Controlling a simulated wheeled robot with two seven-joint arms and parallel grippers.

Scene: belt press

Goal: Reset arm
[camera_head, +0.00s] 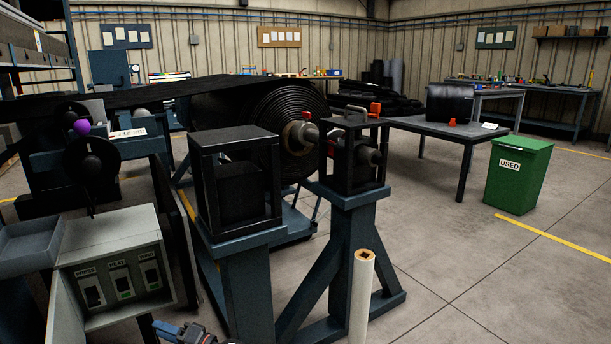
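My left gripper (185,333) shows only in part at the bottom edge, left of centre. Its blue and dark tip parts are small and cut off by the frame, so I cannot tell whether it is open or holds anything. It is in front of the grey control box (115,255), below its PRESS, HEAT and HMI-like labelled switches. My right gripper is not in view.
A cream tube (361,295) stands upright in front. A green USED bin (518,175) is at right. A dark table (440,128) stands behind.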

